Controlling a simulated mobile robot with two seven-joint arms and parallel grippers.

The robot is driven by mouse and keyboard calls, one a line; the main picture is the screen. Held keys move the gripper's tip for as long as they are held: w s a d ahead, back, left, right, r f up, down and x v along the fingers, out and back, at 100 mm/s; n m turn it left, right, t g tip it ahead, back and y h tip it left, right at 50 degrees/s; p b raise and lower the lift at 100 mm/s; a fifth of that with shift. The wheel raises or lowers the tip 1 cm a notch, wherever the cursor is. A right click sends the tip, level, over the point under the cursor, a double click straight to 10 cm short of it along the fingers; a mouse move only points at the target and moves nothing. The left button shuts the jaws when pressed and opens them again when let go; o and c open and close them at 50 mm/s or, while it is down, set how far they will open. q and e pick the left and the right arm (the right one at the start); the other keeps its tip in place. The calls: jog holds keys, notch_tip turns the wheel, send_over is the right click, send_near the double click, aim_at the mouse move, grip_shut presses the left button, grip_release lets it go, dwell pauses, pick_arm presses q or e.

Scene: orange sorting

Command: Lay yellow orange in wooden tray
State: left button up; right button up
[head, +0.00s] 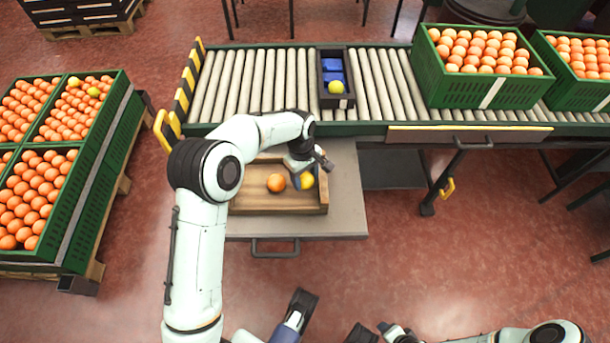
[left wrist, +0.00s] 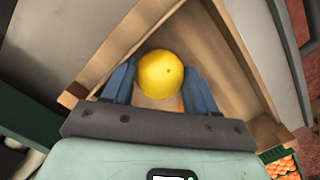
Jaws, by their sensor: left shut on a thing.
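The yellow orange (head: 308,181) is at the right side of the wooden tray (head: 270,209), in my left gripper (head: 303,182). In the left wrist view the yellow orange (left wrist: 166,73) sits between the two blue fingers, which are shut on it. The wooden tray (left wrist: 238,62) lies below it. I cannot tell whether the fruit touches the tray floor. An orange-coloured orange (head: 276,183) lies in the tray to the left. My right arm shows at the bottom right; its gripper (head: 385,333) is partly cut off and its fingers are unclear.
The tray stands on a grey shelf (head: 347,190) in front of the roller conveyor (head: 270,85). A dark box (head: 337,103) with another yellow fruit (head: 336,87) sits on the rollers. Green crates (head: 490,92) of oranges stand at the right, more crates (head: 105,120) at the left.

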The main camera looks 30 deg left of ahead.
pick_arm(q)
jog(key=o, duration=1.4)
jog(key=shift+r, duration=0.1)
jog(key=shift+r+p, duration=2.95)
jog(key=shift+r, duration=0.95)
